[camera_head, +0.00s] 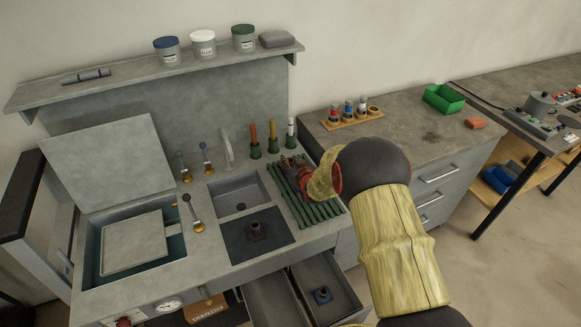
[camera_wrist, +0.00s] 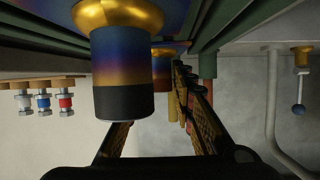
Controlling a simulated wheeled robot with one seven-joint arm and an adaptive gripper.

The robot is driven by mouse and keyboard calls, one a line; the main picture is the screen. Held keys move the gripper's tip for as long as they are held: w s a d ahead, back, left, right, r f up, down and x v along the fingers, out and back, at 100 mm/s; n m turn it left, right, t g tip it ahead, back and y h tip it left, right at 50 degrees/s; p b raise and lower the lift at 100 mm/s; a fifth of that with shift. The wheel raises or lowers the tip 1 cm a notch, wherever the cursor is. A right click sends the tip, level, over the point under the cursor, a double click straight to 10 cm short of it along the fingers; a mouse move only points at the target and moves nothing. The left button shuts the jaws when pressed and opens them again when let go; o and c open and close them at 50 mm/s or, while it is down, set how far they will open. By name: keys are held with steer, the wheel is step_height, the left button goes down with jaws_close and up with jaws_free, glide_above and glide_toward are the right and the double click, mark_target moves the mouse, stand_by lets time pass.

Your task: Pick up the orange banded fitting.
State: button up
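My gripper (camera_head: 298,172) is low over the green slatted rack (camera_head: 322,210) in the head view, partly hidden by my wrist. In the wrist view, which is upside down, my gripper's fingers (camera_wrist: 155,115) are spread apart. A large cylinder (camera_wrist: 122,65), black at its end with gold and blue-purple bands, covers part of the left finger. A similar one (camera_wrist: 161,70) is behind it. I cannot tell what these are. A wooden stand (camera_head: 350,119) on the right counter holds red, blue and white banded fittings; its right-hand place looks empty. I cannot make out an orange banded fitting.
Upright handles (camera_head: 272,133) in green sockets stand behind the rack. A curved tap (camera_head: 227,148) and a sink (camera_head: 240,196) lie to its left. Open drawers (camera_head: 310,280) are below.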

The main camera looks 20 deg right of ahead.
mark_target(290, 160)
jaws_close()
stand_by(0.4)
steer(key=shift+r+p, duration=0.35)
steer(key=shift+r, duration=0.3)
step_height(290, 160, up, 2)
steer(key=shift+r+p, duration=0.25)
steer(key=shift+p, duration=0.4)
steer(key=r+p+v, duration=0.1)
steer(key=p+v, duration=0.1)
steer(key=v, duration=0.6)
steer(key=w+d+r+p+v, duration=0.1)
steer(key=p+v, duration=0.1)
steer(key=v, duration=0.6)
steer(key=shift+s+a+r, duration=0.2)
steer(key=shift+r, duration=0.25)
